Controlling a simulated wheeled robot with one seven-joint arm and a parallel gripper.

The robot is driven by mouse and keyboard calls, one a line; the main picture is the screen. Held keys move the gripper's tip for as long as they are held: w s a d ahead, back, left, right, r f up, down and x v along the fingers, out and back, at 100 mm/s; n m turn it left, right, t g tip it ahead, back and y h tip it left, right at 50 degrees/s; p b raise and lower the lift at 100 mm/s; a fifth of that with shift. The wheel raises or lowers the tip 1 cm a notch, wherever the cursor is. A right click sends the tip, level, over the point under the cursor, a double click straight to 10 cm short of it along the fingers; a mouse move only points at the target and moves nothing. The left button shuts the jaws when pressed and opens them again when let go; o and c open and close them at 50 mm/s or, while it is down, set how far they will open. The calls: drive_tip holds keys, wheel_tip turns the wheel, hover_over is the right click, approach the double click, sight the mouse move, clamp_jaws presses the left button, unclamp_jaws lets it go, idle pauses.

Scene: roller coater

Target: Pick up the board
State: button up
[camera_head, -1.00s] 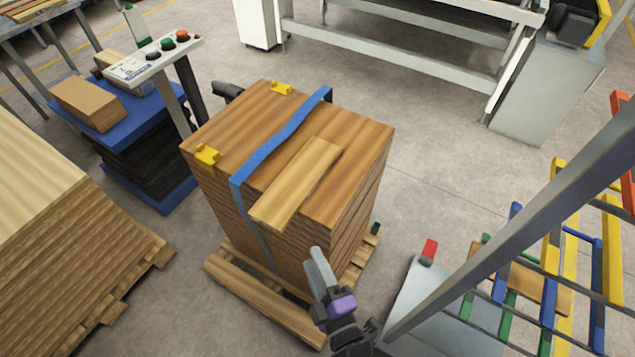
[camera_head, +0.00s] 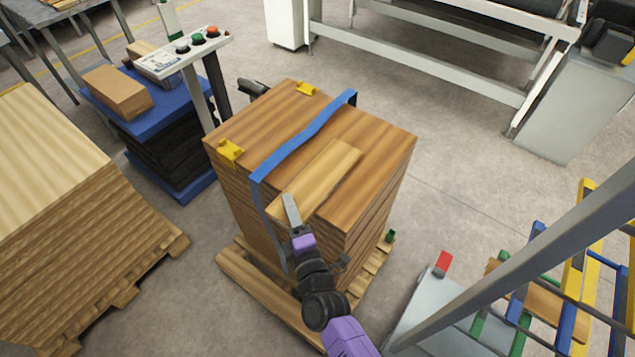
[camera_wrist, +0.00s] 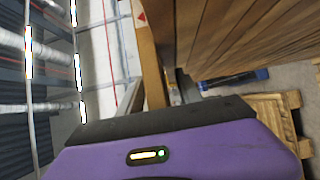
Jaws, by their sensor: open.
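The board (camera_head: 325,178) is a lighter brown plank lying flat on top of a strapped stack of brown panels (camera_head: 372,150), right of the blue strap (camera_head: 305,137). Its near end reaches the stack's front edge. My gripper (camera_head: 291,210) is open at that near end, and its pale finger overlaps the board's corner in the picture. I cannot tell whether it touches. In the wrist view, a brown plank edge (camera_wrist: 148,60) rises ahead of my purple wrist housing, beside the layered stack (camera_wrist: 235,35). It looks like the board, but I cannot be sure.
A taller panel stack (camera_head: 50,180) stands left. A button panel (camera_head: 190,52) stands behind. A rack with coloured bars (camera_head: 540,270) is at right. Floor between is open.

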drive_tip(key=shift+w+a, duration=0.15)
drive_tip(key=shift+w, duration=0.35)
clamp_jaws()
idle(1.1)
